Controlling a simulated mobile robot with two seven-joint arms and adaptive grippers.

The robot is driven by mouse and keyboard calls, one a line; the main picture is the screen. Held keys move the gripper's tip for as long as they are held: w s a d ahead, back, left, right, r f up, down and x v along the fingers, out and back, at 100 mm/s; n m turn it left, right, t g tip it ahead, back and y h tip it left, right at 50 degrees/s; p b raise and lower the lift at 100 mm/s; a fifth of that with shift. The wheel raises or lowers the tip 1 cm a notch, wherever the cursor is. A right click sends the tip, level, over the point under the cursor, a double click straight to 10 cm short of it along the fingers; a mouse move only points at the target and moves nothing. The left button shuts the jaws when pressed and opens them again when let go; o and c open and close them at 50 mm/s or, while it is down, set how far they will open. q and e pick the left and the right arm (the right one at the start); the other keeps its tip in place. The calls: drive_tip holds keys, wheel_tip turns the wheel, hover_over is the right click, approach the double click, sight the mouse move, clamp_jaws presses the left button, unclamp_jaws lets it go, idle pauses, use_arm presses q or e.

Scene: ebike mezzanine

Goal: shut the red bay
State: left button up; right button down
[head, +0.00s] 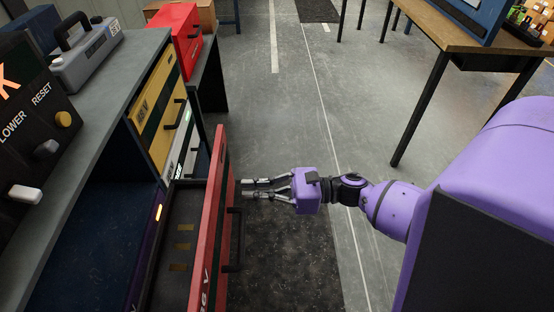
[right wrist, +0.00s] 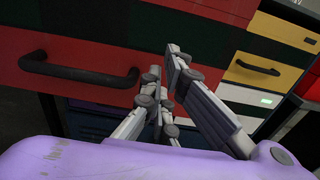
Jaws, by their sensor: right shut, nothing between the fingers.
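The red bay (head: 214,215) is a drawer with a red front, pulled out from the bench on the left. Its dark inside (head: 187,222) shows several small tan plates. A black bar handle (head: 236,240) is on the outer face; a handle also shows in the right wrist view (right wrist: 80,72). My right gripper (head: 243,188) is shut and empty, with its fingertips at the outer face of the red front, beyond the handle. I cannot tell whether they touch it. In the right wrist view the fingertips (right wrist: 164,75) are close together before the panel. My left gripper is not in view.
A yellow drawer front (head: 162,110) and a white one (head: 190,140) sit flush beyond the red bay. A control box (head: 35,115) and a grey case (head: 88,58) stand on the bench. A table (head: 455,35) is at the right. The floor between is clear.

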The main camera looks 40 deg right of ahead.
sight(227, 193)
drive_tip(key=shift+x, duration=1.2)
drive_tip(key=shift+w+a+p, duration=0.25)
drive_tip(key=shift+a+p, duration=0.05)
drive_tip(key=shift+w+a, duration=0.1)
drive_tip(key=b+x, duration=0.4)
drive_tip(key=x, duration=1.9)
drive_tip(key=shift+f, duration=0.1)
